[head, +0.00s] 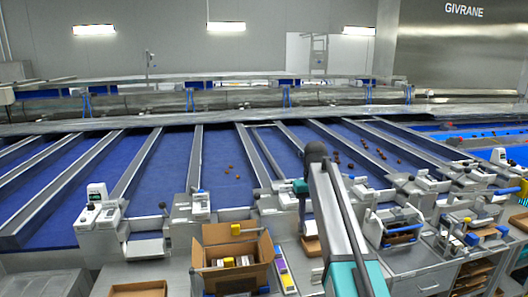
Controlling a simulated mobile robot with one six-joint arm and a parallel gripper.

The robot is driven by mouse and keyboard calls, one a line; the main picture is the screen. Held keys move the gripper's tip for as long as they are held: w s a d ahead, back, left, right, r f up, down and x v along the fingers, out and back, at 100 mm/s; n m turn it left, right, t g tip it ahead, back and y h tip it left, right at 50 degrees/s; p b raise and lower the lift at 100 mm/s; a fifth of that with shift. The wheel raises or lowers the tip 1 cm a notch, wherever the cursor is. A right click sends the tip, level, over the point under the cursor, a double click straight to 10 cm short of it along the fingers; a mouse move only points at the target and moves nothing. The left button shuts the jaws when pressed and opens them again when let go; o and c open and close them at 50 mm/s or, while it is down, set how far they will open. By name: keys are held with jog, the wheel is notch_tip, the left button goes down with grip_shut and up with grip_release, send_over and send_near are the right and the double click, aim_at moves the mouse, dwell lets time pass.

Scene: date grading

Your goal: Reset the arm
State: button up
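My arm rises from the bottom edge, right of centre, as grey links with teal bands, up to a dark rounded joint. A dark and teal part of it shows just left of and below that joint. I cannot make out my gripper; the arm's own links cover the area behind them. Nothing held can be seen.
Blue sorting lanes (222,155) with grey dividers run away from me, with several dates scattered on them. An open cardboard box (265,277) stands on the bench left of my arm. Weighing devices (97,205) and small trays (138,289) line the near edge.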

jog(key=s+f+g+b, duration=0.15)
jog(key=s+f, duration=0.55)
jog(key=f, duration=0.7)
jog(key=s+f+m+b, duration=0.15)
jog(key=s+f, duration=0.45)
jog(key=f, duration=0.8)
jog(key=s+f+n+g+b, duration=0.15)
jog(key=s+f, duration=0.55)
jog(key=f, duration=0.7)
jog(key=s+f+g+b, duration=0.1)
jog(key=s+f+b, duration=0.1)
jog(key=s+f, duration=0.5)
jog(key=s+f+m+g+b, duration=0.1)
jog(key=s+f+b, duration=0.1)
jog(key=s+f, duration=0.6)
jog(key=s+f+m+b, duration=0.1)
jog(key=s+f, duration=0.7)
jog(key=s, duration=0.9)
jog(key=shift+s+d+f+g+b, duration=0.25)
jog(key=shift+g+b, duration=0.15)
jog(key=shift+b, duration=0.15)
